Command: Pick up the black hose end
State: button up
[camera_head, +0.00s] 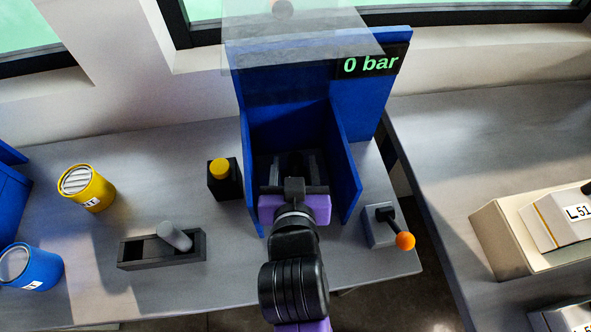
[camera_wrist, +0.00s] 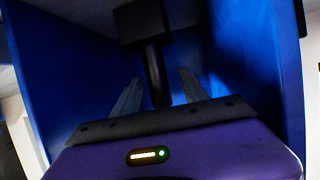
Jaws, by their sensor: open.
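The black hose end (camera_wrist: 155,75) shows in the wrist view as a dark upright tube hanging below a black block (camera_wrist: 142,22). It is inside a blue three-walled booth (camera_head: 347,172). My gripper (camera_wrist: 160,92) is inside the booth too, its two grey fingers spread apart with the hose end seen between them. I see a gap on each side of the tube, and cannot tell exactly how deep it lies between the fingers. In the head view my gripper (camera_head: 291,166) reaches into the booth, and I cannot make out the hose end there.
The booth walls stand close on both sides of my gripper. A clear panel (camera_head: 300,35) is above, beside a "0 bar" display (camera_head: 371,63). A yellow button (camera_head: 220,168) stands left, an orange-knobbed lever (camera_head: 405,240) right. A slotted black box (camera_head: 160,250) and cans are farther left.

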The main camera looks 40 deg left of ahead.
jog(key=shift+x, duration=1.85)
jog(key=shift+d, duration=0.1)
grip_shut()
